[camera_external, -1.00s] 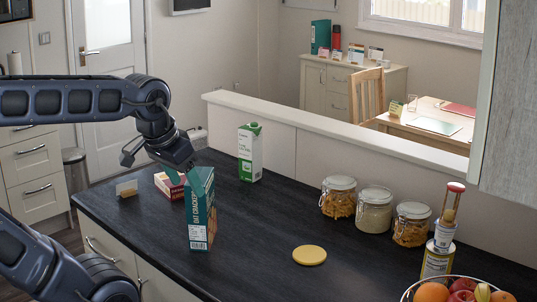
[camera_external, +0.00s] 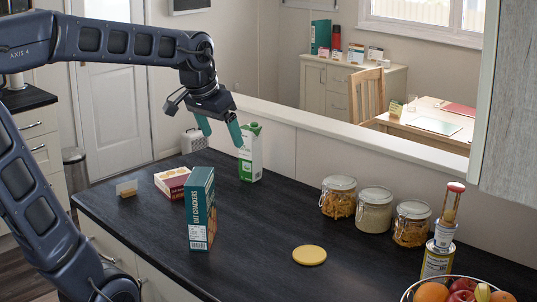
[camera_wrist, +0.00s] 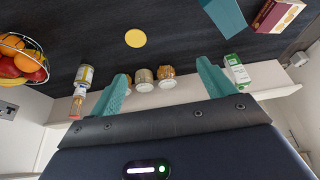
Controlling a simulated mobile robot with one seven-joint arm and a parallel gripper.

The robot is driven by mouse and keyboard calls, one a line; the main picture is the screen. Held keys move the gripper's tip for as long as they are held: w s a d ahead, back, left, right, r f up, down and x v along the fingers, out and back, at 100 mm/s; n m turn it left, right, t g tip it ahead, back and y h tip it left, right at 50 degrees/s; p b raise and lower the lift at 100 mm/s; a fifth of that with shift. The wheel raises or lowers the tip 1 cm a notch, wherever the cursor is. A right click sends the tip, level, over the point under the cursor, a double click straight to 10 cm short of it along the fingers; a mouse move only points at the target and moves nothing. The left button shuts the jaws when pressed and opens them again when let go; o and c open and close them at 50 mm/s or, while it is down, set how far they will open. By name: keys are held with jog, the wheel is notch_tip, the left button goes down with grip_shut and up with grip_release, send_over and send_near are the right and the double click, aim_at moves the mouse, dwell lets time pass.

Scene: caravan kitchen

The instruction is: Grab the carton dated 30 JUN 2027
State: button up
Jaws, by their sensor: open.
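A white and green drink carton (camera_external: 250,158) stands upright on the dark counter near the low back wall. It also shows in the wrist view (camera_wrist: 237,72), beside one finger. No date is readable on either. My gripper (camera_external: 221,135) is open and empty, raised above the counter just left of the drink carton's top in the external view. Its two teal fingers (camera_wrist: 165,82) are spread wide in the wrist view.
A red box (camera_external: 172,182) lies behind the teal box, with a small card (camera_external: 127,188) to its left. Several jars (camera_external: 375,210), stacked cans (camera_external: 438,258) and a fruit bowl (camera_external: 459,288) stand to the right. A yellow disc (camera_external: 309,255) lies on otherwise clear counter (camera_external: 262,222).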

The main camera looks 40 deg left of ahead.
jog(key=w+a+r, duration=0.1)
jog(key=w+a, duration=0.2)
jog(key=w, duration=0.4)
jog(key=w+a+r, duration=0.1)
jog(key=w+a, duration=0.3)
jog(key=w, duration=0.3)
jog(key=n, duration=0.1)
send_over(250, 136)
jog(key=a, duration=0.2)
notch_tip(250, 136, down, 14)
jog(key=shift+s+a+f+x, duration=0.1)
jog(key=shift+s+x, duration=0.1)
jog(key=shift+x, duration=1.55)
jog(key=shift+s+a+f+x, duration=0.1)
jog(key=shift+s+x, duration=0.1)
jog(key=shift+x, duration=1.5)
jog(key=shift+s+a+f+x, duration=0.1)
jog(key=shift+s+x, duration=0.15)
jog(key=shift+x, duration=1.5)
jog(key=shift+r+y, duration=0.15)
jog(key=shift+y, duration=0.15)
grip_shut()
